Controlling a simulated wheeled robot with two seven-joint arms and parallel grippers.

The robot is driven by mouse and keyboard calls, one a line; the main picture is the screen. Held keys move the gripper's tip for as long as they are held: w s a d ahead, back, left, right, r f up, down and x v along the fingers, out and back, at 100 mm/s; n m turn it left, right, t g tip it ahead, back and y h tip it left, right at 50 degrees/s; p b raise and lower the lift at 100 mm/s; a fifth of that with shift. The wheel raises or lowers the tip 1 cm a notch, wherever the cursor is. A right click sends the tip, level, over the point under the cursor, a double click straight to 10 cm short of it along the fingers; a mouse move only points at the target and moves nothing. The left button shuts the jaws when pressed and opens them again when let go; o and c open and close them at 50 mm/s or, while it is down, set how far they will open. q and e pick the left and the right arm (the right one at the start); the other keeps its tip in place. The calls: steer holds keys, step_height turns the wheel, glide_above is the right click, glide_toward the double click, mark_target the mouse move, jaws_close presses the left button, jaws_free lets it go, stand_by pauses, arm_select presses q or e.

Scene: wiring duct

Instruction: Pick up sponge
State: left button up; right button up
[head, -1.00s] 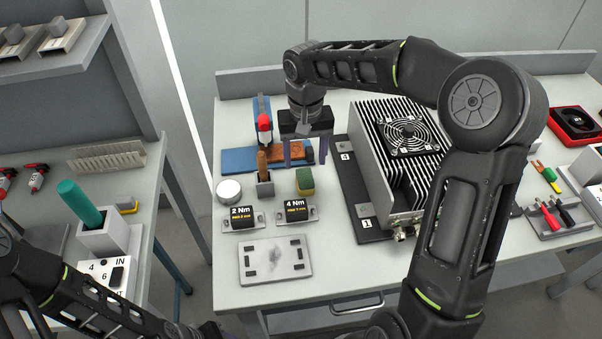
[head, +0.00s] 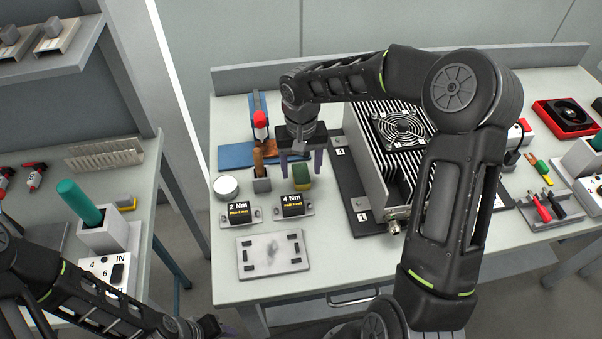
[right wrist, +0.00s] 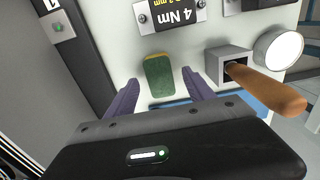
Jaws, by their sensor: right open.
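The sponge (head: 302,176) is a small green and yellow block standing on the workbench, behind the 4 Nm block. In the right wrist view the sponge (right wrist: 158,76) shows between the purple fingers. My right gripper (head: 302,163) is open and points down just behind and above the sponge. Its fingers (right wrist: 160,84) lie to either side of the sponge in the wrist picture, with visible gaps and nothing held. My left arm is at the bottom left; only a sliver of its gripper seems to show at the bottom edge, away from the sponge.
A grey holder with a wooden handle (head: 258,158) stands close left of the sponge. The 4 Nm block (head: 292,205) is in front. The finned heat-sink unit (head: 372,165) on its dark base stands to the right. A white round tin (head: 226,187) is further left.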

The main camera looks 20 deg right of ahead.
step_height(320, 180, down, 2)
steer(key=shift+f, duration=0.25)
steer(key=shift+c, duration=0.3)
jaws_close()
stand_by(0.6)
